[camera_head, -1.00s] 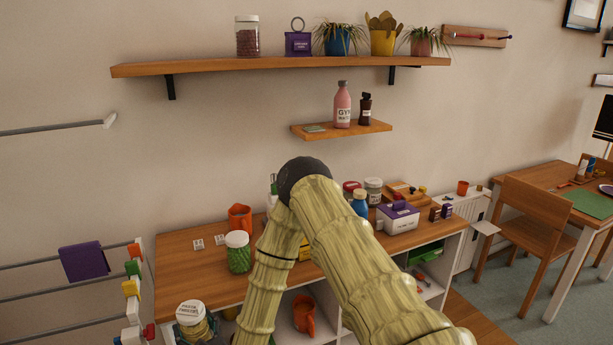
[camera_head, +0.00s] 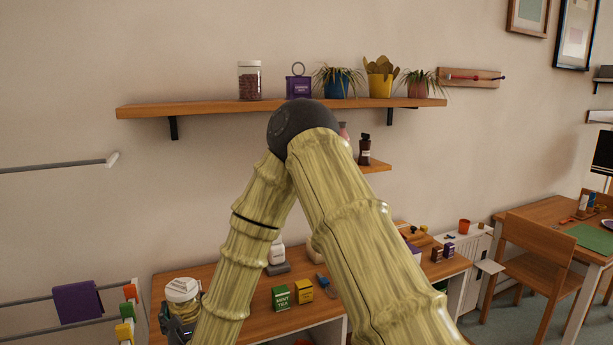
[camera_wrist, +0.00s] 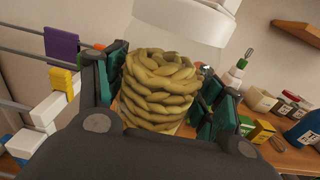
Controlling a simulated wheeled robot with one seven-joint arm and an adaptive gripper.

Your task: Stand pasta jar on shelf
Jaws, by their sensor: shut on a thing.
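The pasta jar (camera_head: 182,291) is a clear jar with a white lid and yellow pasta inside. It is at the lower left of the head view, upright or nearly so. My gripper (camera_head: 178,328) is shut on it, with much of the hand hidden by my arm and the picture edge. In the wrist view the jar (camera_wrist: 160,90) sits between the two dark green finger pads of my gripper (camera_wrist: 160,100), white lid at the top. The long wooden wall shelf (camera_head: 205,107) is above, well apart from the jar.
The shelf bears a jar with brown contents (camera_head: 249,81), a purple tin (camera_head: 298,87) and potted plants (camera_head: 336,82). Its left end is bare. A small lower shelf (camera_head: 378,167) is partly behind my arm. A drying rack (camera_head: 60,295) stands at the left.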

